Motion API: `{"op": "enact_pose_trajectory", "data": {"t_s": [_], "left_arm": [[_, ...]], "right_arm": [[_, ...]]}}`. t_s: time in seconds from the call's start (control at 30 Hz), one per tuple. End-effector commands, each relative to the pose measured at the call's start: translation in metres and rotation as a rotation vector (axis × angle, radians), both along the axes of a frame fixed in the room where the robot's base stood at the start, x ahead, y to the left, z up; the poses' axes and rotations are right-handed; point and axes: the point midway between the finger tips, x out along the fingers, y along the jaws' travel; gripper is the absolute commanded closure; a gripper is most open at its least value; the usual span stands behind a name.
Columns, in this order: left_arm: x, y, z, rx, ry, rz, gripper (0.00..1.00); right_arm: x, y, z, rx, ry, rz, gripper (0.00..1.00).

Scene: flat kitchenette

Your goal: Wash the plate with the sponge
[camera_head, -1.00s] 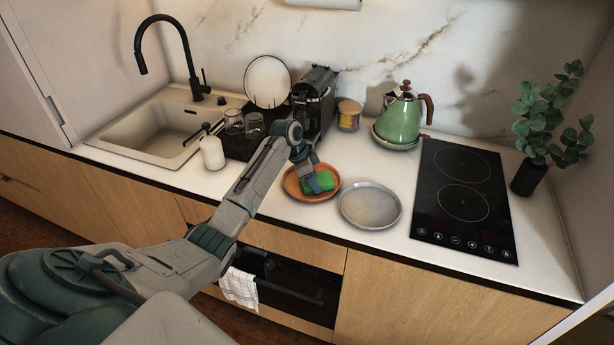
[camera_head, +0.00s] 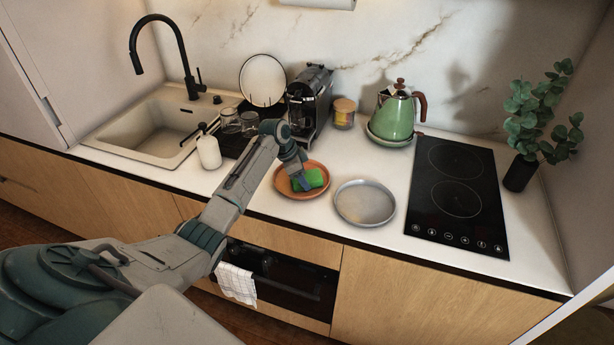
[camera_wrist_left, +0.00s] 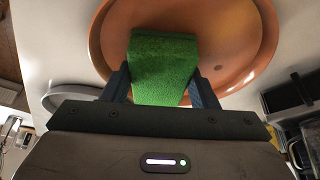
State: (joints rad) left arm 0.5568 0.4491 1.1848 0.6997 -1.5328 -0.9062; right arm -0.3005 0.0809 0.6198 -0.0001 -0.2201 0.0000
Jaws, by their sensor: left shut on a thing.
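The green sponge (camera_head: 309,179) is at the orange-brown plate (camera_head: 287,188) on the counter. My left gripper (camera_head: 303,184) is shut on the sponge, over the plate. In the left wrist view the sponge (camera_wrist_left: 163,68) sits between the two dark fingers (camera_wrist_left: 162,88), with the plate (camera_wrist_left: 240,45) behind it. I cannot tell whether the sponge presses on the plate. A grey plate (camera_head: 365,203) lies empty to the right of the orange-brown one. My right gripper is not in view.
The sink (camera_head: 150,135) with a black faucet (camera_head: 190,70) is at the left. A soap bottle (camera_head: 209,152), glasses (camera_head: 230,121) and a coffee machine (camera_head: 310,100) stand behind my arm. A green kettle (camera_head: 393,117) and black cooktop (camera_head: 456,195) are at the right.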

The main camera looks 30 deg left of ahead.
Motion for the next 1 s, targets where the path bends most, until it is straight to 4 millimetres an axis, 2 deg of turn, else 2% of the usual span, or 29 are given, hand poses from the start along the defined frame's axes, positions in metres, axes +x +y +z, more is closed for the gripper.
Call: {"op": "enact_pose_trajectory", "data": {"t_s": [0.3,0.47,1.0], "left_arm": [[0.021,0.008,-0.004,0.001,0.002,0.003,0.65],[0.026,0.009,-0.001,0.001,0.003,0.001,0.65],[0.038,-0.025,0.003,0.000,0.002,0.001,0.65]], "right_arm": [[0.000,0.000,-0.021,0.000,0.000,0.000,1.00],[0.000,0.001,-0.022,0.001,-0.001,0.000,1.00],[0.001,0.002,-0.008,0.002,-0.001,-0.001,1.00]]}}
